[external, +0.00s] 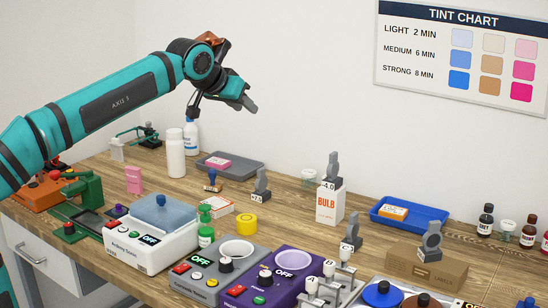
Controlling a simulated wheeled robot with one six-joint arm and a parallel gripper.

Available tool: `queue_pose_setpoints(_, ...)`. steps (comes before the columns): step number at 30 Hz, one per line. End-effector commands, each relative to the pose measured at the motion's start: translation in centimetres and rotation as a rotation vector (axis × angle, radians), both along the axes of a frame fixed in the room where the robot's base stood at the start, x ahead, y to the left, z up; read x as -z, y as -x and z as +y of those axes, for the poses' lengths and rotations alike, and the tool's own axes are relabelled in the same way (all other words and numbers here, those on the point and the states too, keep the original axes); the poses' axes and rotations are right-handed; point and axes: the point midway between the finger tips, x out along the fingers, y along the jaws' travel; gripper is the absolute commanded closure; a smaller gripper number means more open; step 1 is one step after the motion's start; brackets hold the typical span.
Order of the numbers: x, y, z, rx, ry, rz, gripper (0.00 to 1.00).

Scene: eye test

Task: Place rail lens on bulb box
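The bulb box (329,207), white with red "BULB" lettering, stands upright on the wooden bench right of centre. A grey lens holder (331,168) marked -4.0 stands on top of it. Similar grey lens holders stand on the bench left of the box (262,184), in front of it (351,238), and on a brown cardboard labels box (418,268) at right (431,241). I cannot tell which one is the rail lens. My gripper (246,98) is raised above the back of the bench, left of the bulb box, with nothing visible in it. Its finger gap is unclear.
A blue tray (385,226) with an orange-and-white box lies right of the bulb box. A white bottle (176,153) and a grey tray (252,170) are at the back. Several machines, including a purple one (262,290), crowd the front. Bottles (486,222) stand at right.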

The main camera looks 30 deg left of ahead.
Motion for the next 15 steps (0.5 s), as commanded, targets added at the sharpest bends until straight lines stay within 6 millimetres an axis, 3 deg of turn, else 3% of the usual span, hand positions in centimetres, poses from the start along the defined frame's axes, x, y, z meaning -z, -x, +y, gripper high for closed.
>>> queue_pose_setpoints(1, -0.1, 1.7, 0.7, -0.002, 0.002, -0.027, 0.66)
queue_pose_setpoints(8, 0.6, 8.2, 3.1, -0.006, 0.004, -0.153, 0.66)
queue_pose_setpoints(15, 2.5, 15.2, 5.2, -0.014, 0.003, -0.285, 0.66)
